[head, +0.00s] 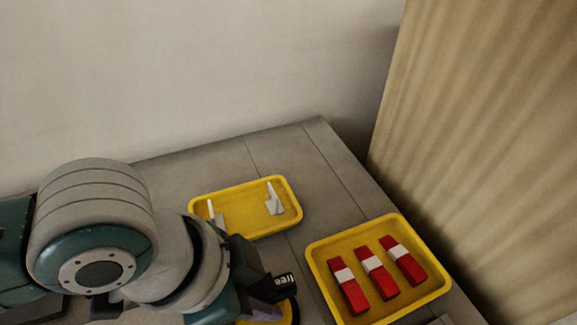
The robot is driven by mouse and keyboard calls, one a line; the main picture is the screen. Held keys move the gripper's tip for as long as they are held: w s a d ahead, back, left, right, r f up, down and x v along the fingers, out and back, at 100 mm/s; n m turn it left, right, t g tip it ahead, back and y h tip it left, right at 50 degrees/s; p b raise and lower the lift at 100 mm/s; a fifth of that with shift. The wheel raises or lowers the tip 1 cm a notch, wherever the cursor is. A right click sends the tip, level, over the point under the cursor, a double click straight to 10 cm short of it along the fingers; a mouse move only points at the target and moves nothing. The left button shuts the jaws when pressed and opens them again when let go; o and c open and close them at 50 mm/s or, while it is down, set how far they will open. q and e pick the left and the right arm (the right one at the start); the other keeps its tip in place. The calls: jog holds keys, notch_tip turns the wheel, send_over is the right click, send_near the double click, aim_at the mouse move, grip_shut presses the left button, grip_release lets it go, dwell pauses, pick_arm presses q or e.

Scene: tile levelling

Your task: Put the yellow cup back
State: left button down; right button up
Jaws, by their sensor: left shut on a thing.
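A round yellow piece, which I take for the yellow cup (294,312), shows in part at the bottom edge of the head view. My left gripper (265,309) is right over it and shut on it. The arm, the gripper body and the picture edge hide most of the cup, so I cannot tell whether it touches the table. My right gripper is not in view.
A yellow tray (242,188) with a few small white pieces lies behind my gripper. Another yellow tray (318,249) on the right holds three red blocks (376,274) with white bands. Bare grey tabletop (325,190) lies between and behind them. A tan ribbed panel (480,130) stands beyond the right edge.

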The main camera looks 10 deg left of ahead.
pick_arm(q)
jog(key=c, duration=0.7)
grip_release()
jog(key=shift+f, duration=0.1)
jog(key=shift+r, duration=0.45)
jog(key=p+v, duration=0.7)
jog(key=v, duration=0.4)
jog(key=shift+s+a, duration=0.1)
jog(key=shift+s+r, duration=0.1)
jog(key=shift+r, duration=0.15)
jog(key=s+a+r+n+y, duration=0.1)
jog(key=s+a+n, duration=0.1)
jog(key=n, duration=0.1)
jog(key=s+a+r+n+y, duration=0.1)
jog(key=s+a+n, duration=0.1)
jog(key=a+n, duration=0.1)
jog(key=s+a+r+n+t+y, duration=0.1)
jog(key=s+a+n, duration=0.1)
jog(key=a+n, duration=0.1)
jog(key=shift+r, duration=0.35)
